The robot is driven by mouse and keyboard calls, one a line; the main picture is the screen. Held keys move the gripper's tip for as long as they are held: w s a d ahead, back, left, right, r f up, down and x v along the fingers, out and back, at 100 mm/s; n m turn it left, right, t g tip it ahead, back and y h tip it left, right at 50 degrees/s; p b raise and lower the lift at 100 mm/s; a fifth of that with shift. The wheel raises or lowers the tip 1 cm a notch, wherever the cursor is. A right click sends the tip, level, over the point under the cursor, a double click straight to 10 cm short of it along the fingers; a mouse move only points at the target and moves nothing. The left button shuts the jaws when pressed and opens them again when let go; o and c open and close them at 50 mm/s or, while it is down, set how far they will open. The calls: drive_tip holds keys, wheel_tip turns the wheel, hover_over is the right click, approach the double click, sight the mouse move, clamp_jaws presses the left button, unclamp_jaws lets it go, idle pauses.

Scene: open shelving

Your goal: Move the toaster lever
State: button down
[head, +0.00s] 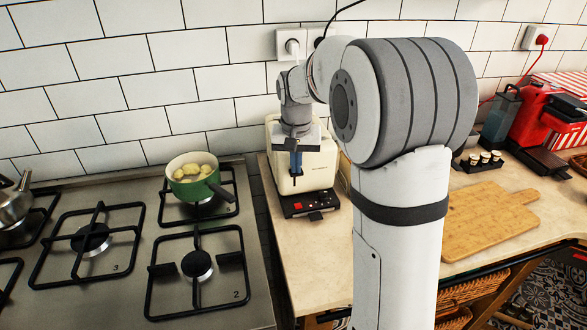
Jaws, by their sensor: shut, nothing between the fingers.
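A cream toaster (322,168) with a dark base (310,203) stands on the counter against the tiled wall. Its narrow end faces the camera, and the base carries small red controls at the front. My gripper (296,178) points down in front of the toaster's near face, left of its middle. Its fingers are shut with nothing held between them. The lever cannot be made out; the gripper covers part of the face. Whether the fingertips touch the toaster cannot be told.
A gas hob (140,265) lies left, with a green pot (193,178) of yellowish food beside the toaster. Right are a wooden cutting board (487,220), small jars (484,159) and a red machine (535,115). My arm hides part of the counter. Bare counter lies before the toaster.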

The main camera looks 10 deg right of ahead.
sight(296, 176)
wheel_tip(296, 176, down, 4)
drive_tip(key=shift+f+b, duration=0.15)
drive_tip(key=shift+b, duration=0.95)
drive_tip(key=shift+r, duration=0.2)
drive_tip(key=s, duration=0.2)
drive_tip(key=r, duration=0.1)
drive_tip(key=shift+s+a, duration=0.4)
wheel_tip(296, 176, up, 8)
drive_tip(key=shift+s+a+f+p, duration=0.15)
drive_tip(key=shift+s+p, duration=0.15)
drive_tip(key=shift+s, duration=0.05)
